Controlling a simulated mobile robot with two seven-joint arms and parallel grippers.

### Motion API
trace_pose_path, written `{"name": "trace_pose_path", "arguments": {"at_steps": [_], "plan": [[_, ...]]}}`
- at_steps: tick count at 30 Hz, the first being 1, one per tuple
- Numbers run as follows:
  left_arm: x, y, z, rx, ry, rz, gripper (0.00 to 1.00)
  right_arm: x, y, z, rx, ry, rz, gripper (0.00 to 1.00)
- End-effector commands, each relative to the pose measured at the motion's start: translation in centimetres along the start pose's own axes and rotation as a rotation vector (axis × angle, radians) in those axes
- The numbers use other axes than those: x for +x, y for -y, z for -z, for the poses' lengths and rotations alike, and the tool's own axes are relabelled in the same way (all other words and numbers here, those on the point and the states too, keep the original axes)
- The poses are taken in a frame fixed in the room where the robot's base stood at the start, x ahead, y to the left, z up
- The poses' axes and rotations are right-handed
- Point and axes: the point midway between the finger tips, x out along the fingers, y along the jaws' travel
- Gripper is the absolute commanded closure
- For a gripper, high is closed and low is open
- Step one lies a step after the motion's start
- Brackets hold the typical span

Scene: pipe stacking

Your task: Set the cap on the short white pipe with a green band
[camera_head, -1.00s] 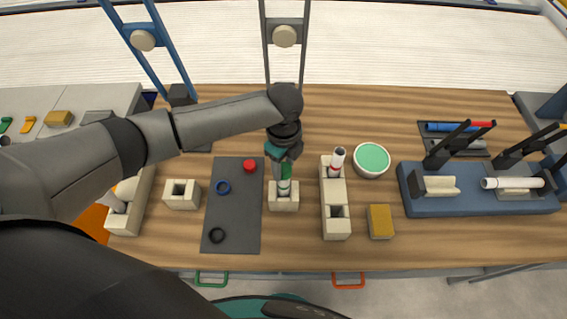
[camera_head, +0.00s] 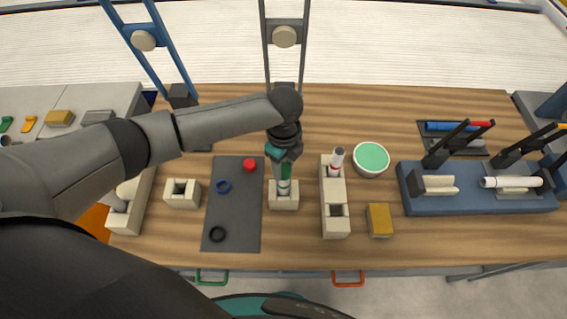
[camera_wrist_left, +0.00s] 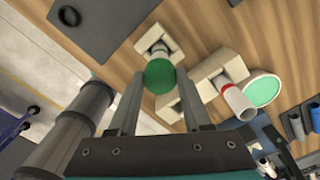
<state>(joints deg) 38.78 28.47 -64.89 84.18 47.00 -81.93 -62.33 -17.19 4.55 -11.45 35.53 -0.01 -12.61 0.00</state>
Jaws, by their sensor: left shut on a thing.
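The green cap (camera_head: 286,170) is between the fingers of my left gripper (camera_head: 279,168), which is shut on it. The cap's round top (camera_wrist_left: 160,76) shows between the finger tips (camera_wrist_left: 158,92) in the left wrist view. The short white pipe with a green band (camera_head: 284,187) stands upright in a beige square holder (camera_head: 284,203), directly below the cap. The cap is at the pipe's top end. I cannot tell whether it is seated or just above. The fingers hide part of the pipe and cap. My right gripper is not in view.
A beige block (camera_head: 334,212) to the right holds a white pipe with a red band (camera_head: 335,163). A green-topped round tub (camera_head: 371,158) and a yellow block (camera_head: 380,220) stand close by. A dark mat (camera_head: 231,235) with a red cap (camera_head: 249,165) and rings lies left.

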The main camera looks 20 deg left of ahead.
Motion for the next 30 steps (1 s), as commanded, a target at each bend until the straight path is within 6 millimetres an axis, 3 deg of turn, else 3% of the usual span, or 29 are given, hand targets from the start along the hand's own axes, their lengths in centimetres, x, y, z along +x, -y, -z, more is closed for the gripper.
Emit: {"name": "trace_pose_path", "arguments": {"at_steps": [11, 12, 21, 26, 30], "plan": [[0.15, -0.02, 0.0, 0.0, 0.0, -0.001, 1.0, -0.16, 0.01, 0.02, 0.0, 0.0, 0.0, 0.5], [0.15, -0.02, 0.0, 0.0, 0.0, -0.001, 0.5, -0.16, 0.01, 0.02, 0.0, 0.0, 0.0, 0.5], [0.14, -0.03, -0.01, 0.0, 0.0, -0.001, 0.16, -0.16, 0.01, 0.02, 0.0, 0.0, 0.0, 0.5], [0.14, -0.03, -0.02, 0.0, 0.0, -0.001, 0.16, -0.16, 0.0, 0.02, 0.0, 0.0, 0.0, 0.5], [0.15, -0.03, -0.03, 0.0, 0.0, -0.001, 0.03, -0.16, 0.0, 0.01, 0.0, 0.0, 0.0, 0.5]]}}
